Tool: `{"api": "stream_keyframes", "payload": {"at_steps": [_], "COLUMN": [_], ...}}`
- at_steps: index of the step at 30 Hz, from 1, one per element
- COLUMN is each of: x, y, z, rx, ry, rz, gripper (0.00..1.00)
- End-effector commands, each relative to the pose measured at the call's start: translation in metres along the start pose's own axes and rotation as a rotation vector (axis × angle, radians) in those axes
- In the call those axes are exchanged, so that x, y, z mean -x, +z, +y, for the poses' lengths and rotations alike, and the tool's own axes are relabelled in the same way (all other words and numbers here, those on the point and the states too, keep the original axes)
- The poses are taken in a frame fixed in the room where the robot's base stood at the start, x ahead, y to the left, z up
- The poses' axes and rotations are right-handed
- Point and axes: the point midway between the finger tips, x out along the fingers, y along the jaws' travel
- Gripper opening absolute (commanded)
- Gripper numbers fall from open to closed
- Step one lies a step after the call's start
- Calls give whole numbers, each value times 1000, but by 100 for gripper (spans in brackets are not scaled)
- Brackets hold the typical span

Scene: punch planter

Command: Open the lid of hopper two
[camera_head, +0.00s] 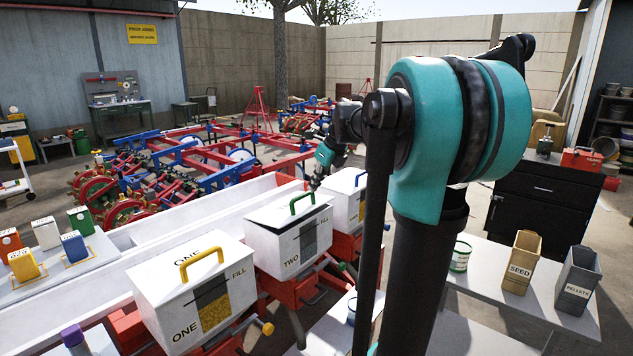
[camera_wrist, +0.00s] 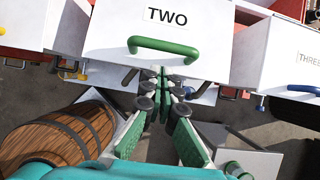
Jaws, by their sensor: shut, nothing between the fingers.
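Hopper two (camera_head: 290,236) is a white box marked TWO and FILL, in the middle of a row. Its white lid (camera_wrist: 215,30) bears a green handle (camera_wrist: 165,47), also visible in the head view (camera_head: 302,203). Contact with either cannot be made out.
Hopper one (camera_head: 195,290), with a yellow handle, stands beside it on the near side. Hopper three (camera_head: 345,195) stands on the far side. A wooden barrel (camera_wrist: 60,140) lies below left in the wrist view. A bench with a seed box (camera_head: 522,262) stands at right.

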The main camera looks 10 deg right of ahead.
Motion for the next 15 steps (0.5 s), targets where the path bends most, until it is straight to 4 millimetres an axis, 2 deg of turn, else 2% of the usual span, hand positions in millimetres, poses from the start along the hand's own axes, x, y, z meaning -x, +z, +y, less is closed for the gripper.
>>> {"api": "stream_keyframes", "payload": {"at_steps": [3,7,15], "x": [-22,-41,-59], "y": [0,0,0], "z": [0,1,0], "rx": [3,2,3], "ry": [1,1,1], "rz": [0,0,1], "gripper": [0,0,0]}}
